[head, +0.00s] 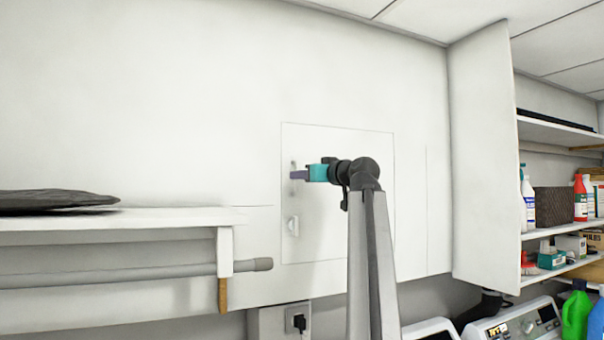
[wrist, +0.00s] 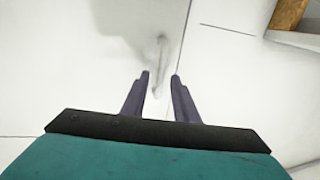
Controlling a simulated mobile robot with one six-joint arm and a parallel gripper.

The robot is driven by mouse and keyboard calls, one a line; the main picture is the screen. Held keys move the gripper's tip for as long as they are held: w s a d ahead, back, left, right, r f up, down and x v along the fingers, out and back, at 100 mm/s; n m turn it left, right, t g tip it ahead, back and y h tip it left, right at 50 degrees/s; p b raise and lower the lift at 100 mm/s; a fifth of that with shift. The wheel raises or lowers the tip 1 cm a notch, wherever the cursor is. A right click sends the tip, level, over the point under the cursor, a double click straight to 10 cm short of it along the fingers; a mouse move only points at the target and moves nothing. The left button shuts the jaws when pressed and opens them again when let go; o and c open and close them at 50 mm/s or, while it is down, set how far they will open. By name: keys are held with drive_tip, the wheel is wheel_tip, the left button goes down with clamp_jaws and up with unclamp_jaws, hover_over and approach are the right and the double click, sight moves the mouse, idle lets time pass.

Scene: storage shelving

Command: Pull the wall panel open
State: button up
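The wall panel (head: 320,242) is a pale rectangle with thin seams, flush with the white wall in the head view. A small white handle (head: 293,226) sits near its left edge, below my gripper (head: 297,175). My gripper points left across the upper left part of the panel. In the wrist view my gripper (wrist: 160,77) has its two dark fingers apart, with a gap between them. A pale, slim handle (wrist: 161,50) shows in line with this gap, mostly beyond the fingertips. I cannot tell whether the fingers touch it. The panel seam runs just right of it.
A white shelf (head: 150,219) with a dark flat item (head: 55,201) and a rod (head: 110,274) below it stands left of the panel. A tall cabinet side (head: 480,160) and shelves with bottles are at the right. A socket (head: 272,322) is below.

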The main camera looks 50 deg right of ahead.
drive_tip(key=shift+w, duration=0.4)
clamp_jaws()
drive_tip(key=shift+d, duration=0.2)
idle(1.1)
